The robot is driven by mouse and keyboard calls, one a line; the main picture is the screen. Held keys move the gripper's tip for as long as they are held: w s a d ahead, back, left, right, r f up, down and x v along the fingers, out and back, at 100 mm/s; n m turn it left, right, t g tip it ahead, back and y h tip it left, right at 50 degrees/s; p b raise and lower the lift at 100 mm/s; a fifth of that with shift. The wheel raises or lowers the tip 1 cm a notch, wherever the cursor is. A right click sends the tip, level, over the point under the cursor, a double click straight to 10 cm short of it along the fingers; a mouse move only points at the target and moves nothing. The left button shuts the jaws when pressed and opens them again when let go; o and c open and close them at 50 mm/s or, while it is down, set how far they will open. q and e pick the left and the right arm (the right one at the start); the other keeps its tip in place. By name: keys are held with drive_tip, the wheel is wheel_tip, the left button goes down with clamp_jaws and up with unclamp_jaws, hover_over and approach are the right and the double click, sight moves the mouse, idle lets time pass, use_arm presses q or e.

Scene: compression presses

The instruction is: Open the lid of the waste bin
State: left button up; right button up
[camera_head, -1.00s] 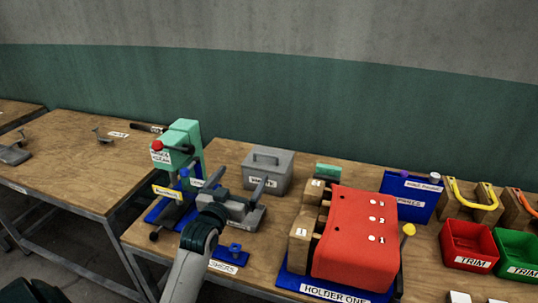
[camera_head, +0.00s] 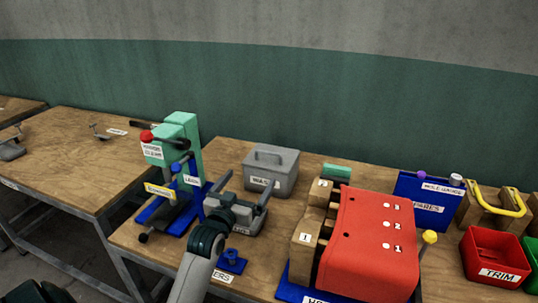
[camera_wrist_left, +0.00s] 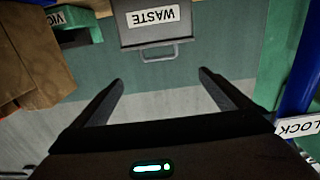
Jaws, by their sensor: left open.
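The waste bin (camera_head: 284,179) is a grey box with a white label, standing at the back of the bench. Its lid (camera_head: 272,157) is down, with a raised grey handle on top. My left gripper (camera_head: 244,187) is open and empty in front of the bin, fingers pointing toward it. In the left wrist view the bin (camera_wrist_left: 188,32) appears upside down at the top, with its handle (camera_wrist_left: 166,53) beyond and between the open fingers of my gripper (camera_wrist_left: 160,74), apart from them. My right gripper is not in view.
A green press (camera_head: 184,135) on a blue base stands left of the bin. A red holder block (camera_head: 370,240) stands to the right, with wooden pieces beside it. A blue holder (camera_head: 405,190) and a red trim bin (camera_head: 492,248) are further right.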

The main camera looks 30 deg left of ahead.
use_arm(q)
drive_tip(key=p, duration=0.4)
approach(268, 153)
drive_tip(key=x, duration=1)
drive_tip(key=shift+w+a, duration=0.15)
drive_tip(key=shift+w, duration=0.1)
